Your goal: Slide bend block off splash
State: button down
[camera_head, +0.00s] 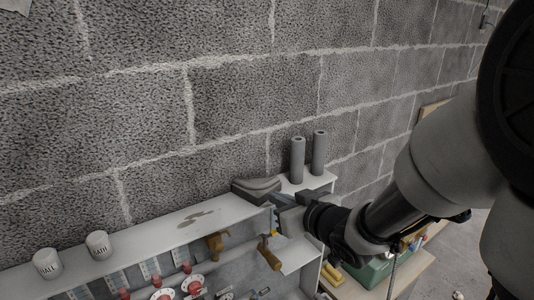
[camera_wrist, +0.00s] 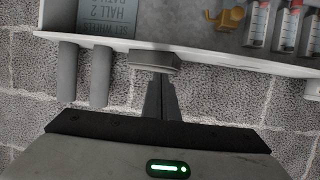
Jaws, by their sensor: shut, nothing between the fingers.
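The bend block (camera_head: 256,188), a dark grey curved piece, lies on the narrow white shelf top against the block wall. The splash (camera_head: 197,215), a dark irregular stain, shows on the shelf top to its left, with bare shelf between them. In the wrist view the grey block (camera_wrist: 155,61) is just ahead of my fingertips; I cannot tell whether they touch it. My gripper (camera_wrist: 161,84) is shut and empty. In the head view my gripper (camera_head: 268,203) is partly hard to make out beside the block. The splash is not seen in the wrist view.
Two upright grey cylinders (camera_head: 308,154) stand on the shelf right of the block. Two white labelled cups (camera_head: 73,255) stand at the far left. Red-knobbed fittings (camera_head: 163,294) and brown tools (camera_head: 268,252) are below. A green case (camera_head: 370,270) is lower right.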

aim_at(262, 191)
jog(key=w+a, duration=0.1)
jog(key=w, duration=0.2)
jog(key=w+a, duration=0.2)
jog(key=w, duration=0.1)
jog(key=w+a, duration=0.2)
jog(key=w, duration=0.1)
jog(key=shift+w, duration=0.2)
jog(key=shift+s+f, duration=0.15)
jog(key=shift+f, duration=0.6)
jog(key=shift+s+d+f+b, duration=0.1)
jog(key=shift+f+b, duration=0.1)
jog(key=shift+b, duration=0.2)
jog(key=shift+s+f, duration=0.1)
jog(key=shift+f, duration=0.1)
jog(key=shift+s+d, duration=0.35)
jog(key=shift+s, duration=0.2)
jog(key=shift+s+d, duration=0.1)
jog(key=shift+s, duration=0.1)
jog(key=shift+w+r+p, duration=0.2)
jog(key=shift+r+p, duration=0.3)
jog(key=shift+r, duration=0.25)
